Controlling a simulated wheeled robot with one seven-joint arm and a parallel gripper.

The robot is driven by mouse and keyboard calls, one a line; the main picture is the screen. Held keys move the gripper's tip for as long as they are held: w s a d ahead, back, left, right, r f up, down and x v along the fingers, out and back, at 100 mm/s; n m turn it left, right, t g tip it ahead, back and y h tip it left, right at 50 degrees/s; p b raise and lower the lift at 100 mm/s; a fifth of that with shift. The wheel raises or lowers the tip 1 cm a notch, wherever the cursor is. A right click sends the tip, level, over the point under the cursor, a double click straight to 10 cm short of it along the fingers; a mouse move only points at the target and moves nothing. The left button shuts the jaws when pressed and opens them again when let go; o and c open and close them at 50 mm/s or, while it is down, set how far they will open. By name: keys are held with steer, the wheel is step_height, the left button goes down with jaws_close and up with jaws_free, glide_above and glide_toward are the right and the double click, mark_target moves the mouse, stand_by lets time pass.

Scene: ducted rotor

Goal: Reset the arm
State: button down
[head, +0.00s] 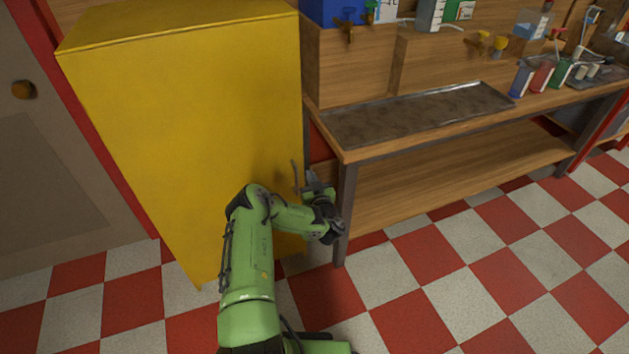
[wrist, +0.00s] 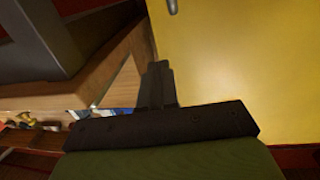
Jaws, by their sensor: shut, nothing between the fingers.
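My green arm rises from the bottom of the head view and bends to the right. My gripper (head: 310,175) is in front of the yellow cabinet's right edge, beside the near left leg of the workbench. In the wrist view my gripper (wrist: 158,72) shows as dark fingers pressed together, with nothing between them. The yellow cabinet (head: 185,110) fills the right of the wrist view, where part of a grey handle (wrist: 172,6) shows at the top. I cannot tell whether the gripper touches the cabinet.
A wooden workbench (head: 365,150) with a metal tray (head: 420,115) stands right of the cabinet. Its leg (head: 345,215) is close to my wrist. Coloured bottles (head: 542,75) stand at its far end. A door (head: 50,170) is at left. The checkered floor (head: 450,280) at right is clear.

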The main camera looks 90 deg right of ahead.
steer(key=shift+v, duration=1.2)
steer(key=shift+s+d, duration=0.1)
